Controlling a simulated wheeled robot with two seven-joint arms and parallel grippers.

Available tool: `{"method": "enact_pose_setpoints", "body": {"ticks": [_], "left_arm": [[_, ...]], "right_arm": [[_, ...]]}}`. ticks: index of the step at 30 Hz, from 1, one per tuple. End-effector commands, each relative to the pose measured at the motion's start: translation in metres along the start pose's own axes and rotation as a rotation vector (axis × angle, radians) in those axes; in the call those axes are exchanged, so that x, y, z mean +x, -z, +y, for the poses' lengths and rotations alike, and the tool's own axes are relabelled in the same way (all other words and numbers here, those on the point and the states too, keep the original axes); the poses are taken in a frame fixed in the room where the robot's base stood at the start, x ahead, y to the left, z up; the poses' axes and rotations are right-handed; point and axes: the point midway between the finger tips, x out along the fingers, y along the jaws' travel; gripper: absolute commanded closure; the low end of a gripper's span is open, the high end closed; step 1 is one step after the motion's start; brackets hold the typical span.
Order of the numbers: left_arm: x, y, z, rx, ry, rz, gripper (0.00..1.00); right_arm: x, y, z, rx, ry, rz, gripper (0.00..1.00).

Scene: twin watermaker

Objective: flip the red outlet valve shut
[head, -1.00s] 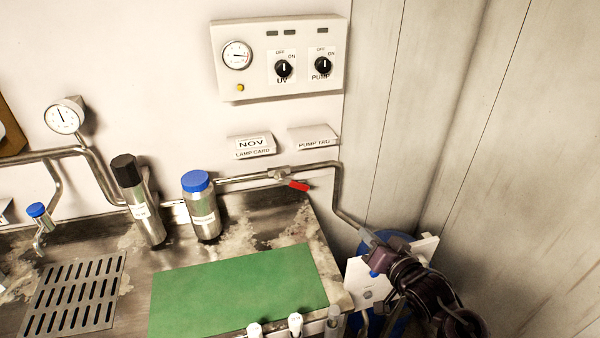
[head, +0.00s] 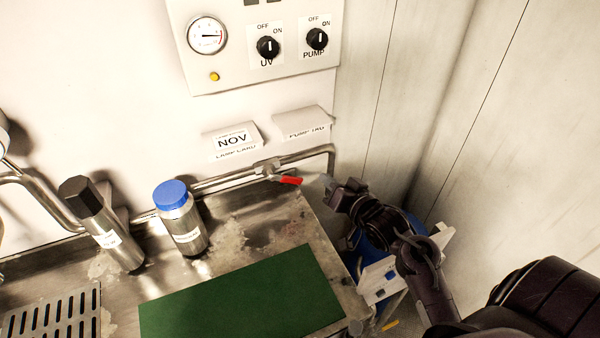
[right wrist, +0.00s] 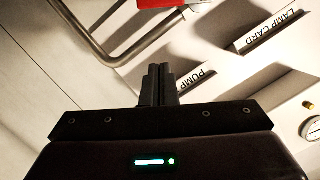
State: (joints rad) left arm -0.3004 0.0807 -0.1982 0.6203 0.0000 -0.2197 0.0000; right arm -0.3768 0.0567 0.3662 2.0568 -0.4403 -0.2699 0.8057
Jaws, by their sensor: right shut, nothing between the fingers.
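The red outlet valve handle (head: 288,180) sits on the steel pipe (head: 230,179) above the counter's back right corner. It points to the right, roughly along the pipe and slightly downward. My right gripper (head: 328,184) is just right of the handle, its fingers shut and empty, with a small visible gap between them and the handle. In the right wrist view the shut fingers (right wrist: 158,72) point toward the wall, and the red handle (right wrist: 158,4) shows at the top edge, beyond the fingertips. My left gripper is not in view.
A blue-capped canister (head: 182,220) and a black-capped canister (head: 103,226) stand left on the counter. A green mat (head: 245,297) lies in front. The control panel (head: 255,75) and two cards, including the lamp card (head: 233,140), are on the wall above. A blue drum (head: 372,258) stands right of the counter.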

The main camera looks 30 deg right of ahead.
Motion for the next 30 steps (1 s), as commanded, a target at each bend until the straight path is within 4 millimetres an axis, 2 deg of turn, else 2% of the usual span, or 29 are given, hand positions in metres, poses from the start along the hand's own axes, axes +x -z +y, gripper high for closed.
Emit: {"method": "enact_pose_setpoints", "body": {"ticks": [6, 12, 15, 21, 30], "left_arm": [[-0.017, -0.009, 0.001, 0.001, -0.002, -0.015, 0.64], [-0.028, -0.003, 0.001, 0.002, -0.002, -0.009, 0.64], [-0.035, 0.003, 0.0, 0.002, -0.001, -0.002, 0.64], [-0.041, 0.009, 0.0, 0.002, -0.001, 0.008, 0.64], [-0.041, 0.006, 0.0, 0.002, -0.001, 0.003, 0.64]], "right_arm": [[0.045, 0.004, -0.003, 0.001, 0.002, 0.001, 1.0], [0.084, 0.004, -0.003, 0.002, 0.001, 0.001, 1.0], [0.087, -0.015, -0.003, 0.004, -0.001, -0.005, 1.0], [0.092, -0.034, -0.001, 0.001, 0.0, -0.002, 1.0], [0.093, -0.039, -0.001, -0.001, 0.0, 0.001, 1.0]]}}
